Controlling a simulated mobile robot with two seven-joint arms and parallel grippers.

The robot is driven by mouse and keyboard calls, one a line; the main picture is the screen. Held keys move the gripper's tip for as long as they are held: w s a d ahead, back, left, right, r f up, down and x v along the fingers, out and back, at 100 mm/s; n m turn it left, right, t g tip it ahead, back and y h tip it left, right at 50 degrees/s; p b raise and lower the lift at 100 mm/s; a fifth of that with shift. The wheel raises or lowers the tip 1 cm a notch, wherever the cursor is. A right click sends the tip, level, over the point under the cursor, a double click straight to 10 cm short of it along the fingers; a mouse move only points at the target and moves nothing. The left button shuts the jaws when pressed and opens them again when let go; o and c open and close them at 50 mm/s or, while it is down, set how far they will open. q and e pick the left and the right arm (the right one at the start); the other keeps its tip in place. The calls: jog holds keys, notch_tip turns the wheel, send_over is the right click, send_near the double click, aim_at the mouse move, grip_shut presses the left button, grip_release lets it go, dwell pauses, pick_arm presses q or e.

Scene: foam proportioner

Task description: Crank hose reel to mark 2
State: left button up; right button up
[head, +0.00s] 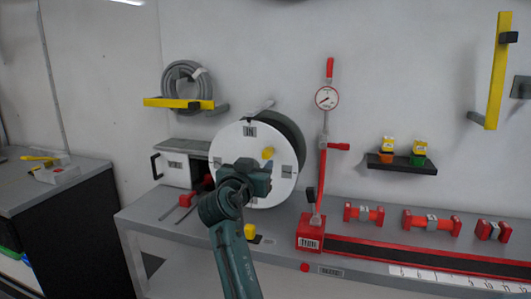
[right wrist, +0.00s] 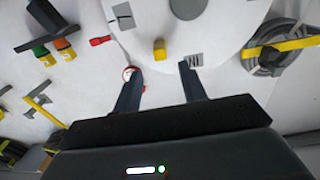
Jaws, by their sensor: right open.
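The hose reel (head: 278,190) has a white round face and stands on the grey bench against the wall. Its yellow crank knob (head: 267,153) sticks out from the face, right of centre. Small dark labels ring the face; the top one (head: 249,131) seems to read IN, and I cannot make out a 2. My right gripper (head: 262,172) is in front of the face, just below the knob. In the right wrist view the open, empty fingers (right wrist: 160,74) point at the reel. The knob (right wrist: 159,50) lies ahead of the gap between them, apart from both. My left gripper is out of view.
A red stand with a gauge (head: 327,98) rises close right of the reel. Red fittings (head: 431,222) lie farther right on the bench. A yellow bracket (head: 180,103) with a coiled hose hangs upper left.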

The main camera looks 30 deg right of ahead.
aim_at(265, 155)
jog(key=p+x, duration=0.1)
jog(key=x, duration=0.6)
jog(key=shift+w+d, duration=0.1)
jog(key=shift+w, duration=0.1)
jog(key=shift+c, duration=0.3)
grip_shut()
